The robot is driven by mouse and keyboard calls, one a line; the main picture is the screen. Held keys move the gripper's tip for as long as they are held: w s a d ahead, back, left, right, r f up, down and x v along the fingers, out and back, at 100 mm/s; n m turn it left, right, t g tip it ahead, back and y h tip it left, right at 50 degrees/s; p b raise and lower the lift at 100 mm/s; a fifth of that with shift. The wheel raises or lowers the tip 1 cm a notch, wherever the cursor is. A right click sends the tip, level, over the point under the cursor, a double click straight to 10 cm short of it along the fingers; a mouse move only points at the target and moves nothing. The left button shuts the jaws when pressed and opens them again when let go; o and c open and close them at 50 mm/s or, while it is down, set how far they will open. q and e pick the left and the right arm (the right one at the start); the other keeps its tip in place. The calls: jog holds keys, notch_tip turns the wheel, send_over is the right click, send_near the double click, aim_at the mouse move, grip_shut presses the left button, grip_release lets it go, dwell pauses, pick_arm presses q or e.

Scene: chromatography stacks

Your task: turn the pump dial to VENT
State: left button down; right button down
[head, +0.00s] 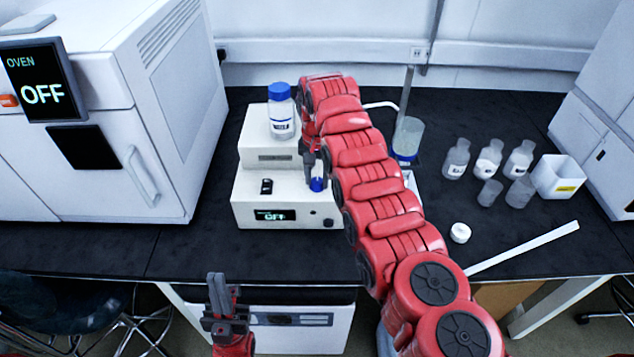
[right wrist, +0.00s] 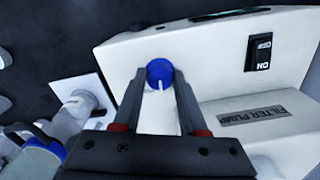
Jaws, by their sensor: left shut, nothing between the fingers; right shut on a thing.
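The white filter pump (head: 245,210) stands on the black bench, and its small display (head: 273,215) reads OFF. Its blue dial (head: 317,185) is on the top face at the right; in the right wrist view the dial (right wrist: 161,72) has a white pointer line toward the bottom of the picture. My right gripper (right wrist: 161,82) has its two fingers on either side of the dial, shut on it. In the head view the arm partly covers this. No VENT label can be made out. My left gripper (head: 217,282) is shut and empty, in front of the bench edge.
A blue-capped bottle (head: 281,113) stands on the pump's back part. A rocker switch (head: 266,186) is left of the dial. The oven (head: 150,100) is at left. A flask (head: 407,140), several small bottles (head: 488,160) and a white cap (head: 460,232) are at right.

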jog(key=n+b, duration=0.1)
jog(key=n, duration=0.1)
jog(key=shift+f+n, duration=0.15)
jog(key=shift+n, duration=0.25)
jog(key=shift+n+b, duration=0.5)
jog(key=shift+n, duration=0.4)
jog(key=shift+r+n, duration=0.2)
jog(key=shift+n, duration=2.4)
jog(key=shift+c, duration=2.2)
grip_release()
